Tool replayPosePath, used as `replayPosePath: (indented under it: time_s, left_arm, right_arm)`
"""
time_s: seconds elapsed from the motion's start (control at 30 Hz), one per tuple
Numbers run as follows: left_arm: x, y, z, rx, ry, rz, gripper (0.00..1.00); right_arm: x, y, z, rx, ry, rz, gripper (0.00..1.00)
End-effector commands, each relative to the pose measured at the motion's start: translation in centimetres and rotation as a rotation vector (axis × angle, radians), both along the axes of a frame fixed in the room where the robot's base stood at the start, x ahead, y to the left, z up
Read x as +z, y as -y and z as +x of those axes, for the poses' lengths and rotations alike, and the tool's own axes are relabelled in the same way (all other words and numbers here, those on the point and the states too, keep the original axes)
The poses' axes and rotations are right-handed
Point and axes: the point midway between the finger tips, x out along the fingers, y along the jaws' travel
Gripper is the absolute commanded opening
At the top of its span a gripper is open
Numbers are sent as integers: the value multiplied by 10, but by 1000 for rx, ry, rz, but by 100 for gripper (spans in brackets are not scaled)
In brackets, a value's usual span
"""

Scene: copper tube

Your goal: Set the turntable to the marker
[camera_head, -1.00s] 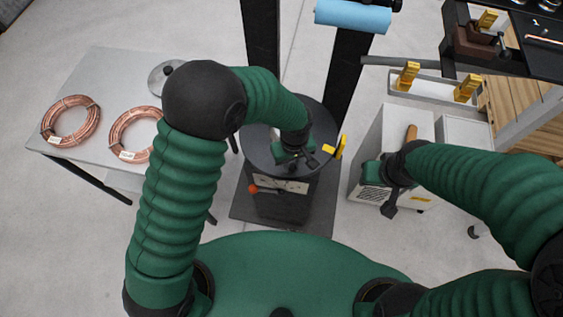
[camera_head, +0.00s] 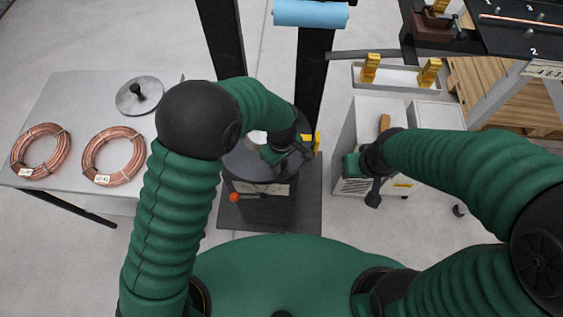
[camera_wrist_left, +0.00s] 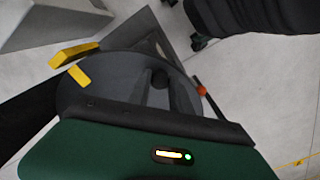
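The turntable (camera_head: 243,163) is a dark round disc on a dark pedestal, with a pale opening partly hidden by my left arm. My left gripper (camera_head: 285,152) is over the disc's right part, low and close to it; I cannot tell contact or finger opening. A yellow marker (camera_head: 317,145) stands at the disc's right edge. In the left wrist view the turntable (camera_wrist_left: 100,88) carries a short yellow piece (camera_wrist_left: 79,75) on its rim, close to a longer yellow marker (camera_wrist_left: 73,54) beyond it, a small gap between them. My right gripper (camera_head: 371,183) hangs in front of a white cabinet, its fingers unclear.
A grey table (camera_head: 85,92) at left holds two copper coils (camera_head: 40,150) and a round lid (camera_head: 139,96). An orange-red knob (camera_head: 234,197) sticks out from the pedestal. A white cabinet (camera_head: 350,135) stands to the right, with a black post (camera_head: 310,75) behind the disc.

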Motion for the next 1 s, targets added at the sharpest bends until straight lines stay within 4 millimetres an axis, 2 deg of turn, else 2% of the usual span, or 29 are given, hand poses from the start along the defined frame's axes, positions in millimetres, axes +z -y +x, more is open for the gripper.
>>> replayPosePath:
  time_s: [0.03, 0.17, 0.47, 0.57, 0.67, 1.0]
  left_arm:
    - [-1, 0, -1, -1, -2, 1, 30]
    - [0, 0, 0, -1, -1, 1, 47]
    - [1, 0, 0, -1, 1, 0, 47]
    - [10, 0, 1, -1, 3, 0, 47]
    - [31, 1, 1, 0, 5, -3, 47]
    - [129, 2, 2, -2, 3, -1, 47]
  right_arm:
    - [0, 0, 0, 0, 0, 0, 36]
    - [0, 0, 0, 0, 0, 0, 36]
    - [0, 0, 0, 0, 0, 0, 36]
    - [0, 0, 0, 0, 0, 0, 36]
    - [1, 0, 0, 0, 0, 0, 36]
    - [3, 0, 0, 0, 0, 0, 36]
